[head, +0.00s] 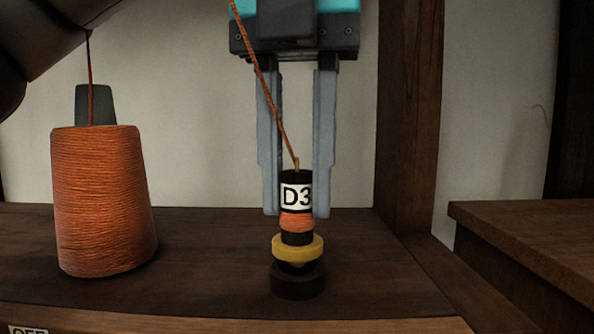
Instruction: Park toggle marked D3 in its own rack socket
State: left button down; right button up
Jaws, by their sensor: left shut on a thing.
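The toggle marked D3 (297,196) stands upright in the middle of the head view. It has a dark body, a white label, a band of orange cord and a yellow collar (297,248). My left gripper (296,212) comes down from above, with its grey fingers on either side of the toggle, shut on it. Below the collar is a dark round base (297,284) on the wooden shelf, lined up under the toggle. I cannot tell whether the toggle's lower end is seated in it. My right gripper is not in view.
An orange cord (265,85) runs from the toggle's top up past my gripper. A large orange cord spool (103,200) stands on the shelf (200,270) at left. A wooden post (408,120) rises at right, with a wooden ledge (530,225) beyond. A partly cut-off label sits bottom left.

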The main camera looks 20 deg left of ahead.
pick_arm(q)
jog(key=shift+f+b, duration=0.5)
jog(key=shift+f, duration=0.1)
jog(key=c, duration=0.9)
grip_release()
jog(key=shift+c, duration=0.2)
